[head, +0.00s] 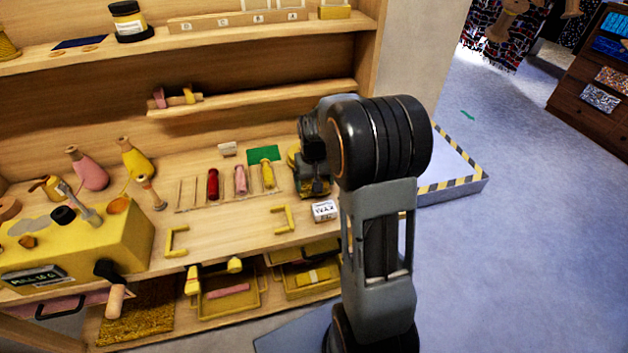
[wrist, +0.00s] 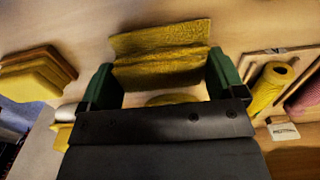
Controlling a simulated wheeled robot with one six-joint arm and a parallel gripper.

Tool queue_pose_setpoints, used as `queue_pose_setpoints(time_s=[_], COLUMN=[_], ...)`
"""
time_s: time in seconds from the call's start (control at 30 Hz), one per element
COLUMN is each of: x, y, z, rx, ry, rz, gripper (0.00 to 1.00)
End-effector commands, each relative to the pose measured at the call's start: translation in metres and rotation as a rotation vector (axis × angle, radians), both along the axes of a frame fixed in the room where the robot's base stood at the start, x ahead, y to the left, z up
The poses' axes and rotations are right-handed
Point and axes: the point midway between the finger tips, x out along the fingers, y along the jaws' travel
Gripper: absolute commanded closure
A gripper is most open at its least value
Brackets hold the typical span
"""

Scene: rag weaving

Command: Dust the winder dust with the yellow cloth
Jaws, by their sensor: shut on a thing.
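My gripper (wrist: 165,85) has its green fingers closed on the yellow cloth (wrist: 160,42), which looks rough and folded. In the head view my gripper (head: 313,182) is low over the right part of the bench, partly hidden by my arm. The winder is likely the yellow box-shaped machine (head: 75,252) at the far left of the bench, with a display and a crank handle. A flat grey patch (head: 35,225) on its top looks like dust. The cloth is well to the right of the machine and apart from it.
Red, pink and yellow spools (head: 240,180) lie in a rack between my gripper and the machine. Pink and yellow cones (head: 88,170) stand behind the machine. A small labelled card (head: 324,210) stands near my gripper. A narrow shelf (head: 255,100) runs above the bench.

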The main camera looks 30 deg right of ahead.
Motion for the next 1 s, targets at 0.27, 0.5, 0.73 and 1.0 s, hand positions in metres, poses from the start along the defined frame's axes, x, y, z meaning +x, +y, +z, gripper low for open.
queue_pose_setpoints(time_s=[0.27, 0.5, 0.73, 1.0], x=[0.0, 0.0, 0.0, 0.0], y=[0.0, 0.0, 0.0, 0.0], z=[0.02, 0.04, 0.058, 0.059], rx=[0.0, 0.0, 0.0, 0.0], ry=[-0.001, -0.001, -0.001, -0.001], rz=[0.0, 0.0, 0.0, 0.0], gripper=[0.38, 0.38, 0.38, 0.38])
